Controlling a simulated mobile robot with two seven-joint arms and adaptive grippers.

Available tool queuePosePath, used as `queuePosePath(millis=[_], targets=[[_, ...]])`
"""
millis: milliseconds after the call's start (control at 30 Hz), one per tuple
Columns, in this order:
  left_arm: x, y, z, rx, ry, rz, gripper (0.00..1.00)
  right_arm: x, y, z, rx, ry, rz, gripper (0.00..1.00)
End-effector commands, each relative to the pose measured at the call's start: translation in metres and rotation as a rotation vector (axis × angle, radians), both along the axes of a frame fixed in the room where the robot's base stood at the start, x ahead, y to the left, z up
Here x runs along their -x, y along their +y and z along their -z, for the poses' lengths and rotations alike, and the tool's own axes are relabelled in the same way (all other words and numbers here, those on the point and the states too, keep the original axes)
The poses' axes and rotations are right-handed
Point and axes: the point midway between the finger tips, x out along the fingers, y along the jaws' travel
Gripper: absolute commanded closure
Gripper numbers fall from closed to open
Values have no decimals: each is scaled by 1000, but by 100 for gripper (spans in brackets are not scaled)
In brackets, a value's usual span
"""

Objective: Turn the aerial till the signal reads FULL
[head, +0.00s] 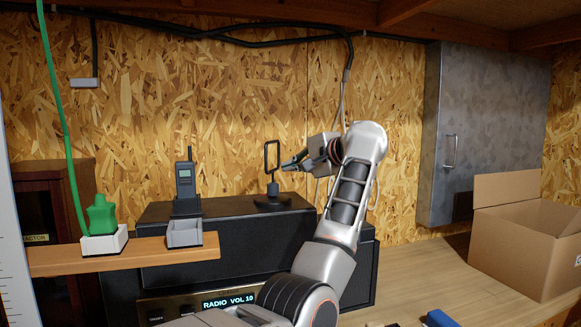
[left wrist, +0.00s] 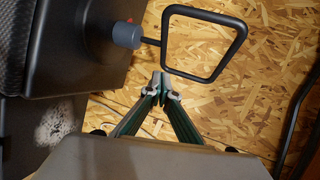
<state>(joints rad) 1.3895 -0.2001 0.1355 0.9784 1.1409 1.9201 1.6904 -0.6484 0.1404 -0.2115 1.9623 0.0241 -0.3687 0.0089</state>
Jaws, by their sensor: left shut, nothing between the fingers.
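The aerial (head: 273,190) is a dark upright loop on a short stem and round base, standing on top of a black cabinet (head: 230,235). In the left wrist view the aerial (left wrist: 207,14) shows as a rounded four-sided loop with a grey-blue collar on its stem. My left gripper (head: 287,164) is just right of the loop in the head view, its fingers pointing at it. In the left wrist view its fingertips (left wrist: 161,84) are together and empty, close to the loop's edge; I cannot tell whether they touch it. A display (head: 228,301) reads "RADIO VOL 10". No signal reading shows.
A grey cabinet (head: 478,130) hangs at right above an open cardboard box (head: 525,240). Cables run along the wall.

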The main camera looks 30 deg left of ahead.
Motion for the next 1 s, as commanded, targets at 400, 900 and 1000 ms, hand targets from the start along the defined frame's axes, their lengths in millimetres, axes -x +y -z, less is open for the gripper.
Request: queuePosePath(millis=[400,900,1000], targets=[[0,0,-62,1,-2,0,100,0,1,0,-1,0,0,60],[0,0,-91,-27,50,20,60,0,1,2,-2,1,0,60],[0,0,-78,-79,138,54,60,0,1,6,-2,1,0,60]])
